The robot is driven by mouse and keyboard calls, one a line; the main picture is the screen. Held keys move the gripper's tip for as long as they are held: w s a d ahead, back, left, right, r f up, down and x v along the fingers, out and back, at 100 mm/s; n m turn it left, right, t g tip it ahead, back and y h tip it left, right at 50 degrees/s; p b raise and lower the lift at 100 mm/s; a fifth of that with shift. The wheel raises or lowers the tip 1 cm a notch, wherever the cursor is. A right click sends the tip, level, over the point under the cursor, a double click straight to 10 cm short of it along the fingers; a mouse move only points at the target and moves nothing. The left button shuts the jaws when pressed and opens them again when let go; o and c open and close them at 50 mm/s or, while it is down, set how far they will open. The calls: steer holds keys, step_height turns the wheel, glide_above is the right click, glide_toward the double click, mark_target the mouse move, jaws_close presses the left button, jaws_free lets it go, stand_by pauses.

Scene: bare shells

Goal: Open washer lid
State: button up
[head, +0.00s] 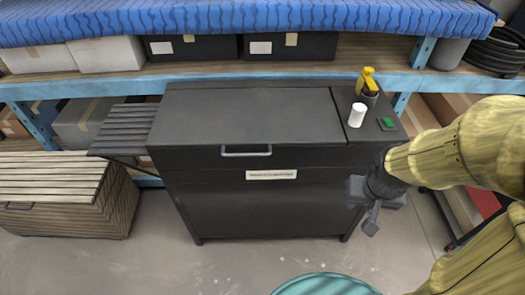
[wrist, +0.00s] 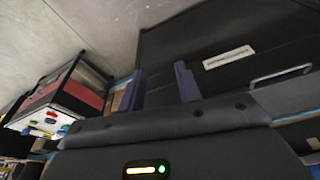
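The washer is a dark box-shaped cabinet (head: 265,210) in the middle of the head view. Its flat dark lid (head: 245,112) lies shut on top, with a grey bar handle (head: 246,151) at its front edge. The handle also shows at the right of the wrist view (wrist: 281,75). My gripper (head: 371,220) hangs in front of the washer's right side, lower than the handle and to its right. In the wrist view its two fingers (wrist: 160,90) stand apart with nothing between them.
A white cup (head: 357,115), a yellow-topped spray bottle (head: 367,84) and a green item (head: 387,123) stand on the right top panel. A slatted side shelf (head: 123,130) and wooden chest (head: 62,195) are at left. A teal round object (head: 325,285) is in front.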

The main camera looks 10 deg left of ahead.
steer(key=shift+d, duration=0.25)
steer(key=w+a+f+t+y+b, duration=0.3)
steer(key=w+a+f+t+b, duration=0.25)
steer(key=w+f+b, duration=0.8)
steer(key=s+a+f+m+t+y+b, duration=0.2)
steer(key=a+y+b, duration=0.5)
steer(key=a+y, duration=0.6)
steer(key=f+m, duration=0.1)
steer(key=m, duration=0.1)
steer(key=shift+a+m+y, duration=0.3)
steer(key=shift+m, duration=0.1)
